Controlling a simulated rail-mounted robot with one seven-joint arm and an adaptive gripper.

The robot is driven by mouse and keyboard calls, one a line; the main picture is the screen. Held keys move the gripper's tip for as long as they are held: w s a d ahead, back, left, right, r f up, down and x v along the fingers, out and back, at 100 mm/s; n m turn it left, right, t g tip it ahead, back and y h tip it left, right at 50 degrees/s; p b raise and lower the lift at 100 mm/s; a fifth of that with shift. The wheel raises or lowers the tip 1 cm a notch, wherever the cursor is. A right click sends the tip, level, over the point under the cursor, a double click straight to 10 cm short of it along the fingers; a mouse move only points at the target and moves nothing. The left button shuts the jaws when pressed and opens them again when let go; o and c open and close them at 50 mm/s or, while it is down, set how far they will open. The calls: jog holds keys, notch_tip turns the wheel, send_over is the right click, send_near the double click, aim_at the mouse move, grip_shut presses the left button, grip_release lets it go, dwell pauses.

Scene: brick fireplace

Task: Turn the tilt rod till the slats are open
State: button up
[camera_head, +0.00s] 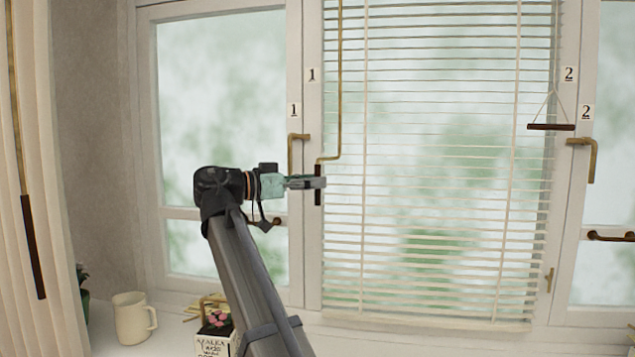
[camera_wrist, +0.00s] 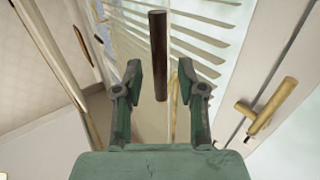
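The tilt rod (camera_head: 340,80) is a thin brass rod at the left side of the blind. It bends near its lower end and carries a dark wooden handle (camera_head: 318,198). The blind's slats (camera_head: 430,190) show gaps with a blurred green and white outside behind them. My gripper (camera_head: 316,183) is at the handle in the head view and covers part of it. In the wrist view my gripper (camera_wrist: 160,72) is open, and the dark handle (camera_wrist: 158,50) shows between its two fingers, apart from both. How deep the handle sits between them is hard to tell.
A brass window handle (camera_head: 297,140) is just left of the rod, and another (camera_head: 590,155) is at the right. A wooden pull bar (camera_head: 551,127) hangs at the blind's right. A dark-handled rod (camera_head: 33,245) hangs far left. A mug (camera_head: 133,318) and pink flowers (camera_head: 218,318) stand below.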

jog(key=v, duration=1)
jog(key=shift+a, duration=0.1)
